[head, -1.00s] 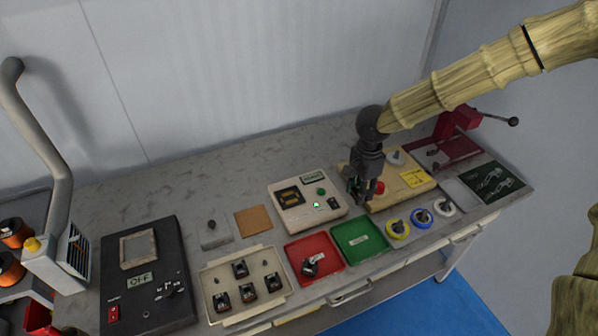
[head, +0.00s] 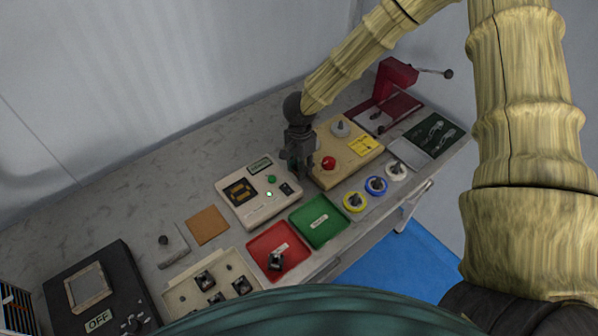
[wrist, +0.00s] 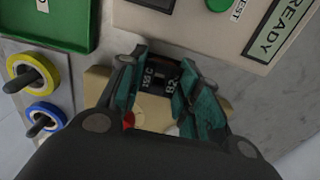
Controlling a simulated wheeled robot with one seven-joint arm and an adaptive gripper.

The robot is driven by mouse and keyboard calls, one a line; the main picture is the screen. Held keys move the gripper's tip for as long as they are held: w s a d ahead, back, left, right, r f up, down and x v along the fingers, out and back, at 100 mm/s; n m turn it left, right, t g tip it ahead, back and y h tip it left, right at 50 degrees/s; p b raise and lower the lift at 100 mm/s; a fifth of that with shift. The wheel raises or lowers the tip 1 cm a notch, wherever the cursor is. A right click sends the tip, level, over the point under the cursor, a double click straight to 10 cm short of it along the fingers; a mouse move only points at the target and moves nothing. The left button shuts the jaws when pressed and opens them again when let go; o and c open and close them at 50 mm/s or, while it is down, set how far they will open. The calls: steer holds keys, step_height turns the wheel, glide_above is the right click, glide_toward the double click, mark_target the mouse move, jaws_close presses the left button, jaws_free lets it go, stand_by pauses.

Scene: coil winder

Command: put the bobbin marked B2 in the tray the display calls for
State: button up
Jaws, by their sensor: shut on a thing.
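My gripper (head: 298,172) is shut on a dark bobbin. It is between the tester and the wooden board. The tester's display (head: 260,165) is too small to read in the head view; in the wrist view the display (wrist: 275,35) reads READY. The red tray (head: 262,247) holds one dark bobbin (head: 276,262). The green tray (head: 337,230) looks empty except for its label; its corner also shows in the wrist view (wrist: 55,35).
The tester (head: 240,212) stands left of my gripper. The wooden board (head: 350,168) with a red button (head: 328,163) is on its right. A beige tray (head: 180,300) holds several bobbins.

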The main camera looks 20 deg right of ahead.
steer(key=shift+d+f, duration=0.1)
steer(key=shift+f, duration=0.35)
steer(key=shift+s+f+p, duration=0.35)
steer(key=shift+s+f, duration=0.1)
steer(key=shift+f, duration=0.4)
steer(key=shift+w+f, duration=0.2)
steer(key=shift+w, duration=0.05)
steer(key=o, duration=0.9)
steer(key=shift+o, duration=1)
steer(key=shift+s+r, duration=0.15)
steer(key=shift+s, duration=0.05)
steer(key=shift+w, duration=0.1)
